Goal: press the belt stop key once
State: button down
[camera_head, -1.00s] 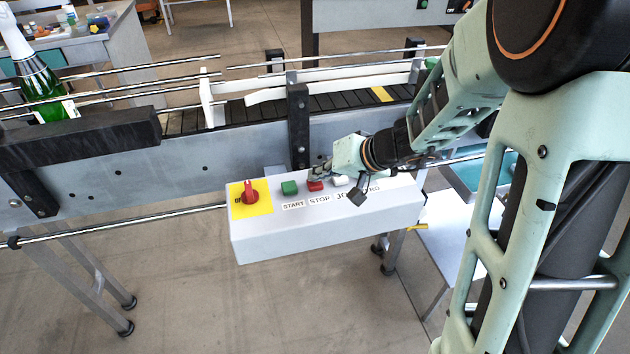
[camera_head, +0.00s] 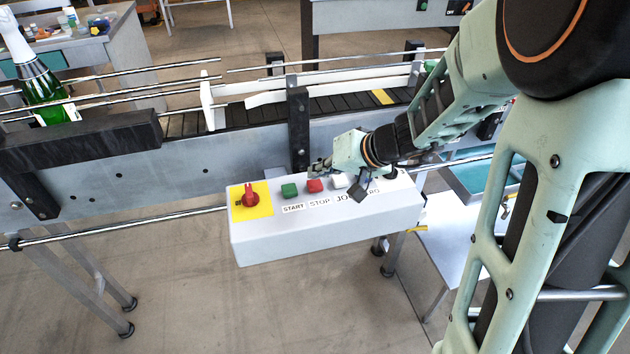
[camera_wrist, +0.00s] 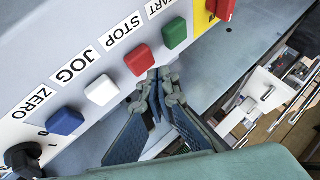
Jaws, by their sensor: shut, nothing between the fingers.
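The red stop key (camera_head: 314,186) sits on the sloping top of the pale control box (camera_head: 320,225), behind the STOP label (camera_head: 320,201). It also shows whole in the wrist view (camera_wrist: 139,60). My gripper (camera_head: 319,168) is shut and empty. Its fingertips are just behind and above the red key in the head view. In the wrist view the fingertips (camera_wrist: 160,77) are close beside the key's lower right edge and do not cover its face. I cannot tell the exact gap.
A green start key (camera_wrist: 174,33) and a white jog key (camera_wrist: 102,90) flank the red key. A black post (camera_head: 298,128) and conveyor belt (camera_head: 338,104) stand behind.

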aim_at(318, 185)
jog(key=shift+r+p, duration=1.4)
jog(key=shift+r, duration=1.15)
